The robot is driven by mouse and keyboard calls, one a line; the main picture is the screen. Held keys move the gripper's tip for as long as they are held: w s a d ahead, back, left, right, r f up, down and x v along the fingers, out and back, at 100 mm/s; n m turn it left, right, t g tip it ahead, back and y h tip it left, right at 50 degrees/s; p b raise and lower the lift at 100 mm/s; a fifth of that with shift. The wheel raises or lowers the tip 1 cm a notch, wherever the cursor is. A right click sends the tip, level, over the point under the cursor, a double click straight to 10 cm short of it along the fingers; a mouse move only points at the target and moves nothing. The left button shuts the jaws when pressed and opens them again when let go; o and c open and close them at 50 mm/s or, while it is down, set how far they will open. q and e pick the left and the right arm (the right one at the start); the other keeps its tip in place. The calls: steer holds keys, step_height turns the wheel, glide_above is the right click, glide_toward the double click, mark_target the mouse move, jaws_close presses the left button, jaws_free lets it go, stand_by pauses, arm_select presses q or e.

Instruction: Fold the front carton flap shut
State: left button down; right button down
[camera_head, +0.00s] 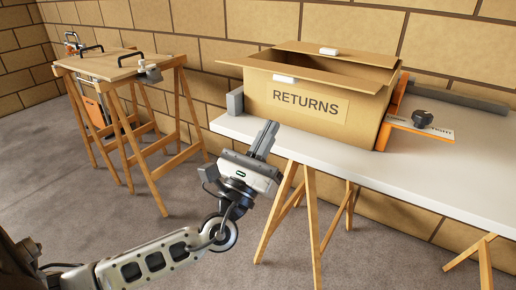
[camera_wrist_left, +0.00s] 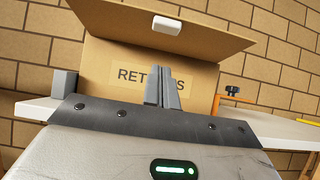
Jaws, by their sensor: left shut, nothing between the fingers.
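The carton (camera_head: 305,108), marked RETURNS, stands on the white table (camera_head: 400,170) against the wall. Its front flap (camera_head: 300,76) sticks outward from the top front edge, with a white tab (camera_head: 284,78) on it. The back flap (camera_head: 340,53) also stands open, with a white tab. The carton's inside is dark. In the left wrist view the front flap (camera_wrist_left: 150,28) looms above the fingers. My left gripper (camera_head: 265,138) is shut and empty, in front of the table's left end and below the flap, apart from the carton. My right gripper is not in view.
A grey block (camera_head: 235,101) stands at the carton's left. An orange clamp with a black knob (camera_head: 422,118) is at its right, and a grey bar (camera_head: 465,100) lies behind. A wooden trestle bench (camera_head: 125,66) stands at the left. The table's front right is clear.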

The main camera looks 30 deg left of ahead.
mark_target(296, 75)
arm_select(q)
steer(key=w+r+p, duration=0.2)
steer(key=w+r, duration=0.1)
steer(key=r, duration=0.3)
steer(key=shift+w, duration=0.25)
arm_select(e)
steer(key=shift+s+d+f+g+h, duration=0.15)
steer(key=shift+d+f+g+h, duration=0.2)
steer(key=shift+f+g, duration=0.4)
